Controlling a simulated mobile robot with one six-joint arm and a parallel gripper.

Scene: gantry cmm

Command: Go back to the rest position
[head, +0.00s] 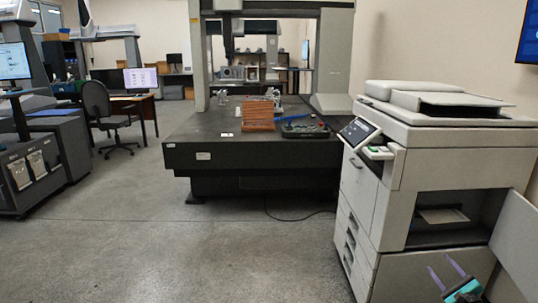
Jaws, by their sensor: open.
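My gripper (440,262) shows at the bottom right, in front of the lower part of the white printer. Its two purple fingers are apart and point up and to the left, with nothing visible between them. A teal and black part of my arm's end shows just below the fingers. The rest of the arm is outside the view. I cannot tell how far the gripper is from the printer.
The large printer (372,205) stands close on the right. A dark measuring table (190,142) under a gantry stands ahead, bearing an orange-brown block (258,117). A chair (98,103) and grey cabinets (66,138) are left. The grey floor (190,250) is clear, except for a cable.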

